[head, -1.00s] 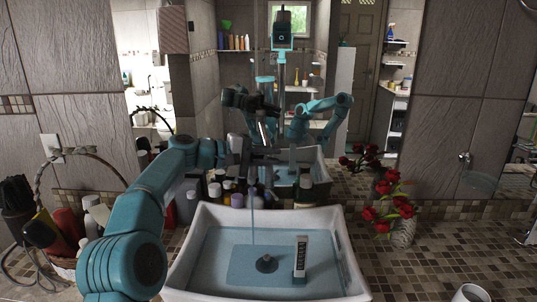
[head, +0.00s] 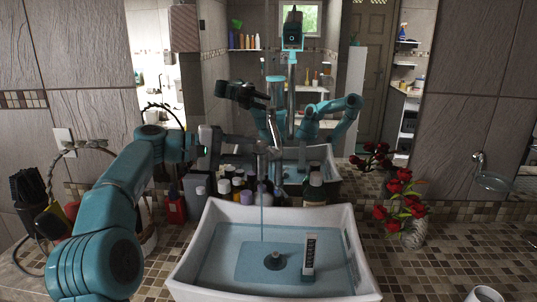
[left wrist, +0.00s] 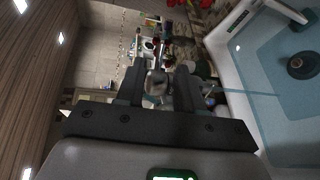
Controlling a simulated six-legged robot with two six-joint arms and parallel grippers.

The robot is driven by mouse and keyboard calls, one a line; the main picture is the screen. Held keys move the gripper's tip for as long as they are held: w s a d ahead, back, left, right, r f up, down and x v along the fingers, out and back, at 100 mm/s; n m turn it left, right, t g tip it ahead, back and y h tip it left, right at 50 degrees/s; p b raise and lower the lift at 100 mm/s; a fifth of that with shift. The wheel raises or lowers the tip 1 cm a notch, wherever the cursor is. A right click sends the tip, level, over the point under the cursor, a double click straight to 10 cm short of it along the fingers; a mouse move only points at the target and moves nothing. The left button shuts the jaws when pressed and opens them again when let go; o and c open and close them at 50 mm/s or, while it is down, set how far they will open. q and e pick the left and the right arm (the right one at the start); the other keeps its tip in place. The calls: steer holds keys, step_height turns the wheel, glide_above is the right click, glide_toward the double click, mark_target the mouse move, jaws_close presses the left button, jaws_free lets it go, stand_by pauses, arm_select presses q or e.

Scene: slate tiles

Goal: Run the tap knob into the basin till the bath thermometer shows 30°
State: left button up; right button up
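The white basin (head: 190,255) holds bluish water, and a thin stream (head: 262,210) falls into it. The bath thermometer (head: 309,258) stands out of the water right of the dark drain plug (head: 274,261); its reading is too small to tell. My left gripper (head: 248,148) is behind the basin's back left rim, beside the tap (head: 273,130). In the left wrist view the fingers (left wrist: 162,72) stand apart, with a dim greyish thing, perhaps the tap knob, between or beyond them; contact is unclear. My right gripper shows only as part of my reflection, if at all.
Several bottles (head: 245,186) stand behind the basin. A vase of red flowers (head: 413,235) is on the right and a white cup (head: 484,294) at the front right. A large mirror backs the counter.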

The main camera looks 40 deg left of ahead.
arm_select(q)
steer(key=v, duration=0.7)
steer(key=shift+w, duration=0.1)
stand_by(4.8)
